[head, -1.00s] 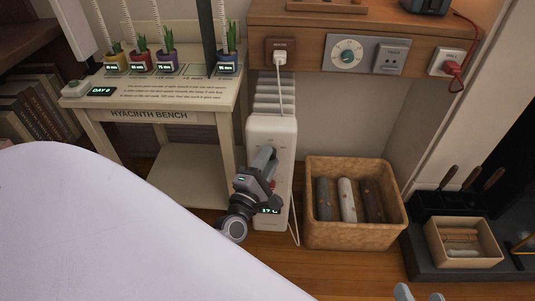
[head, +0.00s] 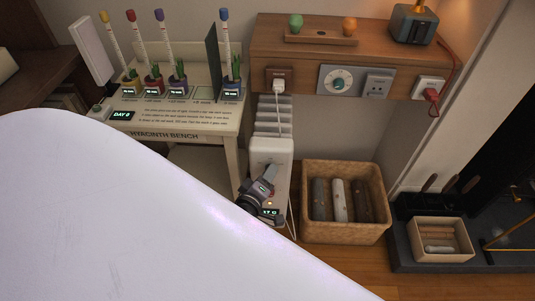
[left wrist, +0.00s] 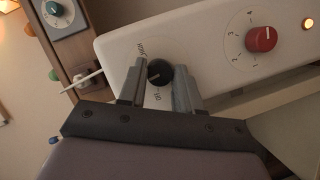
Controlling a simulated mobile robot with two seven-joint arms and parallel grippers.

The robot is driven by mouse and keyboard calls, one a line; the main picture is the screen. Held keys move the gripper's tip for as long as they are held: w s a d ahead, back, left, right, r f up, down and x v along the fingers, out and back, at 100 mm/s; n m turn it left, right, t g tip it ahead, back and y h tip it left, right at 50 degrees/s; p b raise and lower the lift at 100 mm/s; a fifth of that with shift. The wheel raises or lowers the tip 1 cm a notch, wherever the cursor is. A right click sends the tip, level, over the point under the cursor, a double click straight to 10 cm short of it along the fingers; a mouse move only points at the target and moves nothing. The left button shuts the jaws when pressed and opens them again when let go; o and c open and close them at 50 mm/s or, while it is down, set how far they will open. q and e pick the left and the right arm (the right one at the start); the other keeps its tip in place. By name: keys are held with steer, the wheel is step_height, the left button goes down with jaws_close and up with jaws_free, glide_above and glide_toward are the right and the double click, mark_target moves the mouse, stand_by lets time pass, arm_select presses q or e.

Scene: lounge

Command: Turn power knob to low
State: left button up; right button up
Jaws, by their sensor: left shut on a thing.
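The white heater (head: 272,149) stands under the wooden shelf, with a lit temperature display (head: 269,213) on its front. In the left wrist view, a small black knob (left wrist: 160,72) with a white pointer line sits on the heater's white panel (left wrist: 201,38). Printed words ring it, too small to read surely. A red knob (left wrist: 261,39) with a numbered dial is beside it. My left gripper (head: 268,174) is at the heater's front; in the left wrist view its fingers (left wrist: 158,84) are shut on the black knob, one on each side. My right gripper is not in view.
A wicker basket (head: 317,232) of logs stands right of the heater. The hyacinth bench (head: 205,129) stands left. The shelf (head: 300,47) above carries a dial and sockets; a white cord (head: 277,107) hangs to the heater. My large pale body part covers the lower left.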

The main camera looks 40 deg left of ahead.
arm_select(q)
steer(key=shift+m+g+p, duration=0.4)
steer(key=shift+m+p, duration=0.2)
steer(key=shift+p, duration=0.15)
steer(key=o, duration=1)
steer(key=shift+o, duration=0.2)
steer(key=p+v, duration=0.2)
steer(key=v, duration=0.5)
steer(key=shift+d, duration=0.15)
steer(key=shift+r, duration=0.1)
